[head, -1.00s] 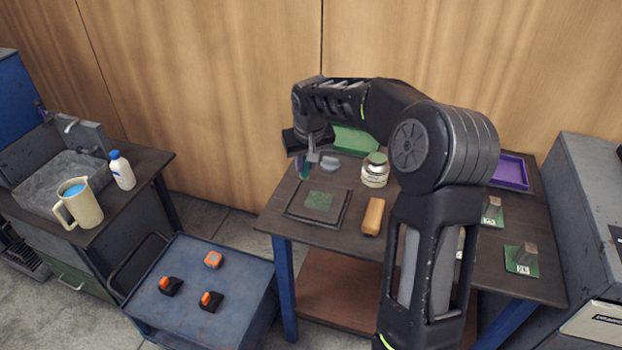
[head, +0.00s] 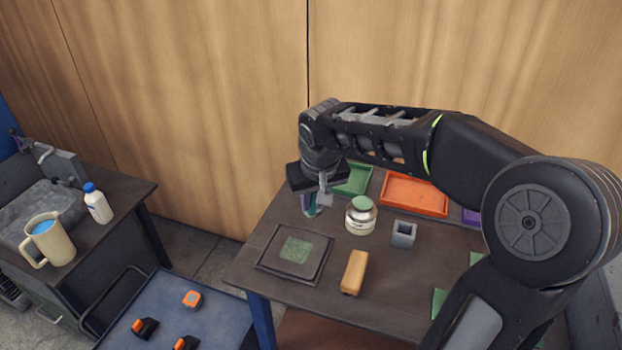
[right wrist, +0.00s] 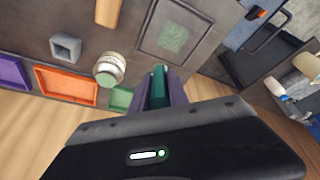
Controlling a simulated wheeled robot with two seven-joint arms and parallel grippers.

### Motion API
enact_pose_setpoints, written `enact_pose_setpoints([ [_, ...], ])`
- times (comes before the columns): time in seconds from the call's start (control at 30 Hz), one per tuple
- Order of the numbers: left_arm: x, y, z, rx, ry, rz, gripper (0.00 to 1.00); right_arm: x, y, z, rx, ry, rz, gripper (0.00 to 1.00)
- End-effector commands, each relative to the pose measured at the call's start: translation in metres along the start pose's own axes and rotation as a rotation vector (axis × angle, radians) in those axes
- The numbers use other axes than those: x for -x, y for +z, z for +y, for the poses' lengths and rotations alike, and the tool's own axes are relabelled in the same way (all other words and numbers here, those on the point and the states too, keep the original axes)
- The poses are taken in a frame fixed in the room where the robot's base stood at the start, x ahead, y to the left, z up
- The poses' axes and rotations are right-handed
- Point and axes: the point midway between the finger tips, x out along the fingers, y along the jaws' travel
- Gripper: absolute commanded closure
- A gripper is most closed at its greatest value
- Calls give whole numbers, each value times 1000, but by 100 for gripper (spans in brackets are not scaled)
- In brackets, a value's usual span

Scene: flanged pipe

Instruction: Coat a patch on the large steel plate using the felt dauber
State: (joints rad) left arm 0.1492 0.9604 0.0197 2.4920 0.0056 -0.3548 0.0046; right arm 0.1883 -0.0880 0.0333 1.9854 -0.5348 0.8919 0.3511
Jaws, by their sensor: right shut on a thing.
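The large steel plate (head: 275,262) lies flat at the left of the table, with a mottled green patch (head: 296,250) in its middle. It also shows in the right wrist view (right wrist: 150,45). My right gripper (head: 318,202) is behind the plate's far edge, left of the jar, pointing down. It is shut on a green thing (right wrist: 158,88), which I take to be the felt dauber; its lower end is hard to see. Whether it touches the table I cannot tell. The jar (head: 360,222) has a pale label and green top. My left gripper is not in view.
A tan block (head: 354,272) and a grey hollow square block (head: 403,234) stand right of the plate. Green (head: 354,180) and orange (head: 414,195) trays lie at the back. A blue cart (head: 160,310) stands left of the table. My right arm covers the table's right side.

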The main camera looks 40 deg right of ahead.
Motion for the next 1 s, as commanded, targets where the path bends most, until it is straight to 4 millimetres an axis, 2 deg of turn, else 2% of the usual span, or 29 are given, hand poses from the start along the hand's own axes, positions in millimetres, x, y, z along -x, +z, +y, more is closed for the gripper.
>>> enact_pose_setpoints([
  [0.07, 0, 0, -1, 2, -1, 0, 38, -3, 6, -1, -10, 3, 0, 100],
  [0.47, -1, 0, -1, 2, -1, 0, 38, -4, 5, 0, -23, 8, -1, 100],
  [1.0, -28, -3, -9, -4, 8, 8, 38, -48, 21, -2, -23, 8, 0, 100],
])
